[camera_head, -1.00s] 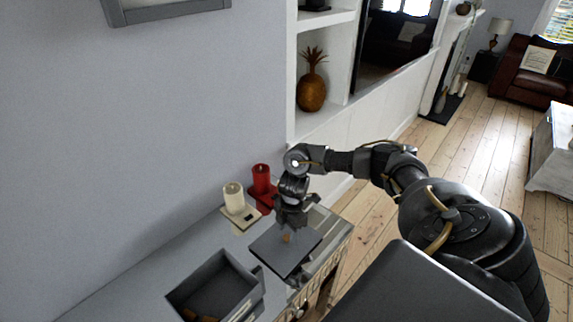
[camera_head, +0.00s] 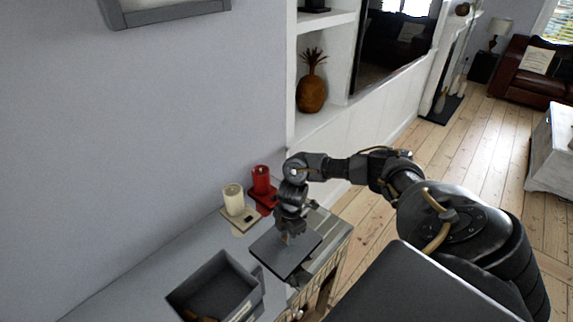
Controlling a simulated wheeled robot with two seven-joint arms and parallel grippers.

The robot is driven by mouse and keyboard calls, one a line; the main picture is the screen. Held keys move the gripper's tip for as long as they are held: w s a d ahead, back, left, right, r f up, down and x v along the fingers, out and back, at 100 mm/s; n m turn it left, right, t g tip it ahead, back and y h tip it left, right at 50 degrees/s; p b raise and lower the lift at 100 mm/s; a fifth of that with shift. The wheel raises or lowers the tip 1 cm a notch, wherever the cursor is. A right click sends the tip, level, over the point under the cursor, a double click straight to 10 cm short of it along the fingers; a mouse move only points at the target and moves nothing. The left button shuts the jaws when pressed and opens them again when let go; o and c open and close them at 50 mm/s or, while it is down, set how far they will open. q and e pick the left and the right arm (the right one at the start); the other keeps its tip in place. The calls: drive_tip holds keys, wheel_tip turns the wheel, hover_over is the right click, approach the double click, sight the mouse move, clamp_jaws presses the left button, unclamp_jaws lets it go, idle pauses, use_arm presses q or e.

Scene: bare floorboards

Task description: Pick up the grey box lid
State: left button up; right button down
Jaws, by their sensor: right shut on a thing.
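The grey box lid (camera_head: 283,263) is a flat dark-grey square with a small brown knob (camera_head: 285,239) in its middle. It lies on the grey cabinet top near its right end. My right gripper (camera_head: 287,236) comes down from above and is shut on the lid's knob. The fingers partly hide the knob. The open grey box (camera_head: 222,262) stands to the left of the lid, with something brown inside at its near end. My left gripper is not in view.
A cream candle (camera_head: 233,198) and a red candle (camera_head: 261,181) stand on holders behind the lid, close to my right gripper. The grey wall (camera_head: 130,130) runs behind the cabinet (camera_head: 140,285). White shelving with a pineapple ornament (camera_head: 311,88) stands beyond.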

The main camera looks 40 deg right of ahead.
drive_tip(key=shift+r+b, duration=0.35)
drive_tip(key=shift+r, duration=0.2)
drive_tip(key=shift+s+r+b, duration=0.2)
drive_tip(key=shift+r+b, duration=0.15)
drive_tip(key=shift+r, duration=0.9)
drive_tip(key=s+a+r, duration=0.1)
drive_tip(key=s+r, duration=0.8)
drive_tip(key=s, duration=0.5)
drive_tip(key=w+a+r+m+b, duration=0.2)
drive_tip(key=w+a+r+m, duration=0.1)
drive_tip(key=w+a, duration=0.3)
drive_tip(key=w+a+r+m+b, duration=0.2)
drive_tip(key=w+a+r+m, duration=0.1)
drive_tip(key=w+a, duration=0.4)
drive_tip(key=a, duration=0.3)
drive_tip(key=shift+a+r+t, duration=0.2)
drive_tip(key=shift+r+t, duration=0.1)
drive_tip(key=shift+r, duration=0.1)
